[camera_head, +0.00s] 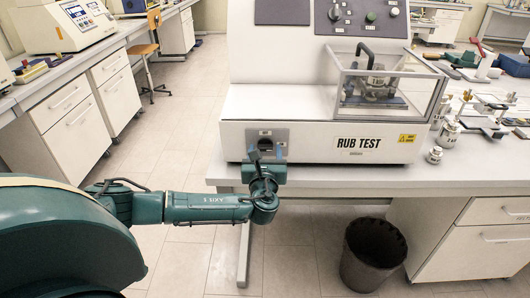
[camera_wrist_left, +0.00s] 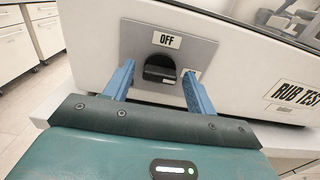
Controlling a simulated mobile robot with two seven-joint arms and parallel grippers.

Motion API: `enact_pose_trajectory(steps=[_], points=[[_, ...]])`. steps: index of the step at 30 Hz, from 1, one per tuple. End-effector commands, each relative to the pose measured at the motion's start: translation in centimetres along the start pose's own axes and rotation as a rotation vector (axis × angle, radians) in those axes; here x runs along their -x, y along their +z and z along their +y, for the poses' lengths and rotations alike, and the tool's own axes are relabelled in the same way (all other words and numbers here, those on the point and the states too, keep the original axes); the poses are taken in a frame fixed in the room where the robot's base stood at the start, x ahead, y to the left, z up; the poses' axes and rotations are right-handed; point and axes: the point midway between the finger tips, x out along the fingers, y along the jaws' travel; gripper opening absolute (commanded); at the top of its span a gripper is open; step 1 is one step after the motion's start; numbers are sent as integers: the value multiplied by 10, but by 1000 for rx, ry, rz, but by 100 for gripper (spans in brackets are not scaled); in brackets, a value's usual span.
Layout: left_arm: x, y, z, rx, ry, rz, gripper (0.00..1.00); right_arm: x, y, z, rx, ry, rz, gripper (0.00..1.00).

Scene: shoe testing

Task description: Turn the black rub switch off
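The black rub switch (camera_wrist_left: 160,70) is on a grey plate (camera_wrist_left: 190,48) on the front of the white rub test machine (camera_head: 300,105). A label reading OFF is above the switch in the left wrist view. My left gripper (camera_wrist_left: 158,80) is open, with one blue finger on each side of the switch and a gap to it on both sides. In the head view my left gripper (camera_head: 266,152) is in front of the plate and covers part of it. I cannot tell whether the fingers touch the plate. My right gripper is not in view.
The machine stands on a white table (camera_head: 310,178). A clear box (camera_head: 385,85) is on its right side. Metal weights (camera_head: 447,132) and other small parts are on the table to the right. A dark bin (camera_head: 372,252) is on the floor below.

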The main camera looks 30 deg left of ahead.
Motion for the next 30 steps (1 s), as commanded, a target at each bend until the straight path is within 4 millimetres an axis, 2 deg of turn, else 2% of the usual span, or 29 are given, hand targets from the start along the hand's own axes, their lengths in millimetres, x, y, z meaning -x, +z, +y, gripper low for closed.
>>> enact_pose_trajectory(steps=[1, 15, 23, 30], points=[[0, 0, 0, 0, 0, 0, 52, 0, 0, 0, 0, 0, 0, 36], [0, 0, 0, 0, 1, 0, 15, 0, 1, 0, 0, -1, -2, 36], [1, -1, 0, 33, 1, 1, 15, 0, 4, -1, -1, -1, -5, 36], [1, -3, 1, 163, 1, 2, 15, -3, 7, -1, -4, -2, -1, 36]])
